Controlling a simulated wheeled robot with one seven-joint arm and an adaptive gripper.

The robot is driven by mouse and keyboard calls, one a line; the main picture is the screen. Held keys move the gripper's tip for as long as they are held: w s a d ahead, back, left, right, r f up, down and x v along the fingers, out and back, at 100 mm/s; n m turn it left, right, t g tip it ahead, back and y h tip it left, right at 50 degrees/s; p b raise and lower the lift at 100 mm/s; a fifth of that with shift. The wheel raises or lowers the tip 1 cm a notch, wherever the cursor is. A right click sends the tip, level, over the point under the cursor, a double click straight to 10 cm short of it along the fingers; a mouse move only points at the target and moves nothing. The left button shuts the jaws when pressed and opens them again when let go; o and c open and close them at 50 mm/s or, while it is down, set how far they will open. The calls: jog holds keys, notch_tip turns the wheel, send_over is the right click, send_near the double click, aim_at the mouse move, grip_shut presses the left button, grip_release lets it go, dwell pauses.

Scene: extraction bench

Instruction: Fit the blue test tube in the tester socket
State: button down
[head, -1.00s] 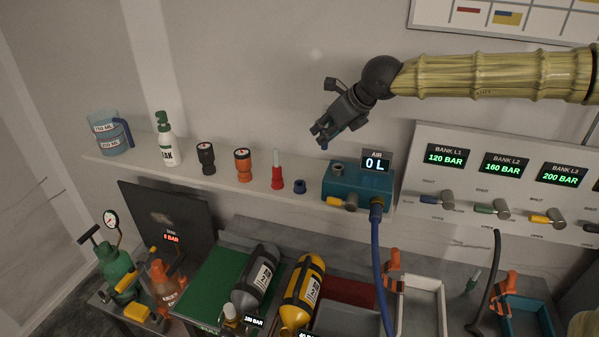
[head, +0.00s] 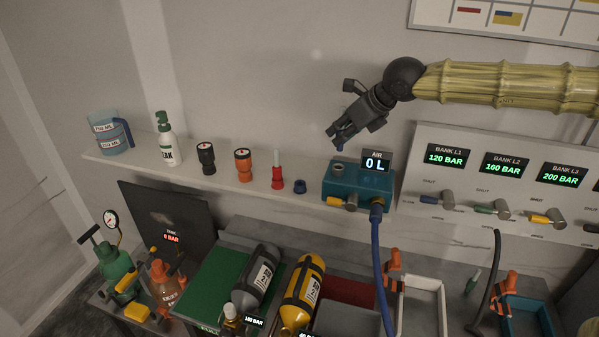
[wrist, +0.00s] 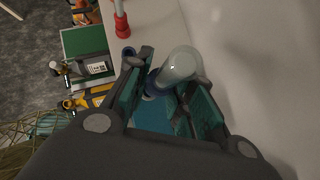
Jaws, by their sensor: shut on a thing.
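My gripper (head: 340,140) is shut on the blue test tube. In the head view it is above the blue-green tester box, and only a small dark blue part of the tube (head: 339,147) shows below the fingers. In the wrist view the tube (wrist: 180,66) is a pale clear cylinder with a blue collar between the fingers. The tester (head: 345,182) stands on the shelf with a grey round socket (head: 338,168) on its top left. The tube's lower end is above the socket and appears apart from it. The display (head: 375,163) reads AIR 0 L.
A blue ring holder (head: 300,186) and a red holder with a pale tube (head: 277,176) stand left of the tester on the shelf. A yellow-handled valve (head: 343,203) and a blue hose (head: 377,240) are on the tester's front. The bank panel (head: 480,150) is at right.

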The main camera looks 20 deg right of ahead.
jog(key=shift+f, duration=0.1)
jog(key=shift+f+b, duration=0.35)
jog(key=shift+f, duration=0.6)
jog(key=shift+p, duration=0.35)
dwell(0.5)
jog(key=shift+f+b, duration=1.1)
jog(key=shift+f, duration=1.45)
dwell(1.0)
jog(key=c, duration=1.2)
grip_release()
jog(key=shift+o, duration=0.2)
jog(key=v, duration=1.2)
